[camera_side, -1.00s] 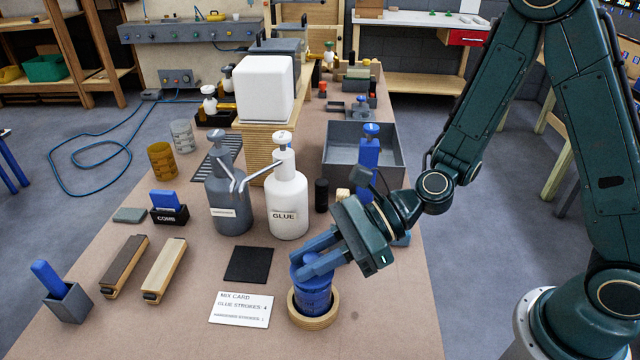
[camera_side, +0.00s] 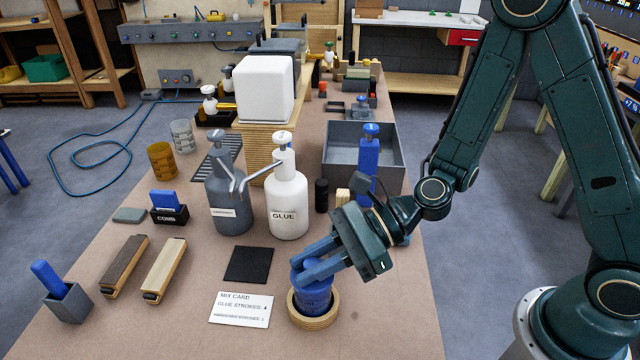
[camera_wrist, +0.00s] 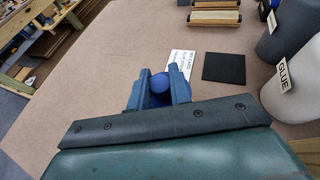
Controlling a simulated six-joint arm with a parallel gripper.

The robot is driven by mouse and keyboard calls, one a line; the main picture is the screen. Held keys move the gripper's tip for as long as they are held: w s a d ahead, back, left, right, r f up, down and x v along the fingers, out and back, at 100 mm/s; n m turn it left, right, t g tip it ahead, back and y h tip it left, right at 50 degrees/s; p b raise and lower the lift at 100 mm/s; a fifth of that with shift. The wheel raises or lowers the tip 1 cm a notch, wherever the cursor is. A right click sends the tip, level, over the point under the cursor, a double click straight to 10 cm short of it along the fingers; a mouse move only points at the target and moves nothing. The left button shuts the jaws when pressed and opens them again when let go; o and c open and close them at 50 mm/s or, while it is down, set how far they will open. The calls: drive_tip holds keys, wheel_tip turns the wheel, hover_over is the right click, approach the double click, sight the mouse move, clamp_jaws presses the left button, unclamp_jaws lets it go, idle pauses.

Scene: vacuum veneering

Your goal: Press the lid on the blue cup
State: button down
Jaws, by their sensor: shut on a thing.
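The blue cup (camera_side: 315,303) stands upright in a round wooden ring (camera_side: 301,322) near the front of the table. My gripper (camera_side: 309,266) is right above the cup, with its two blue fingers shut on the blue lid (camera_side: 297,266) at the cup's top. In the wrist view the lid's round blue top (camera_wrist: 159,83) shows between the fingertips (camera_wrist: 157,88). The fingers hide most of the lid's rim, so I cannot tell whether it is fully seated on the cup.
A white mix card (camera_side: 241,309) and a black square pad (camera_side: 248,264) lie left of the cup. The white glue bottle (camera_side: 287,205) and grey bottle (camera_side: 228,195) stand behind. A blue bottle (camera_side: 368,160) stands behind my gripper. The table right of the ring is clear.

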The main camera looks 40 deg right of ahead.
drive_tip(key=shift+f, duration=0.35)
idle(0.8)
drive_tip(key=c, duration=1.2)
unclamp_jaws()
drive_tip(key=shift+r, duration=0.2)
drive_tip(key=shift+r, duration=9.85)
drive_tip(key=s+d+f+n+h, duration=0.1)
drive_tip(key=s+d+n+h, duration=0.3)
drive_tip(key=d+n, duration=0.3)
drive_tip(key=s+d+f+n+h, duration=0.2)
drive_tip(key=s+d+n+h, duration=0.2)
drive_tip(key=s+d+n, duration=0.2)
drive_tip(key=s+d+f+n+h, duration=0.1)
drive_tip(key=s+d+n+h, duration=0.3)
drive_tip(key=d+n, duration=0.5)
drive_tip(key=shift+s+d+f+n+h, duration=0.1)
drive_tip(key=shift+s+d+f, duration=0.05)
drive_tip(key=shift+d, duration=0.45)
drive_tip(key=shift+s+d+f+n+h, duration=0.1)
drive_tip(key=shift+d, duration=0.45)
drive_tip(key=shift+s+d+f+n+h, duration=0.1)
drive_tip(key=shift+s+d+f, duration=0.05)
drive_tip(key=shift+d, duration=0.45)
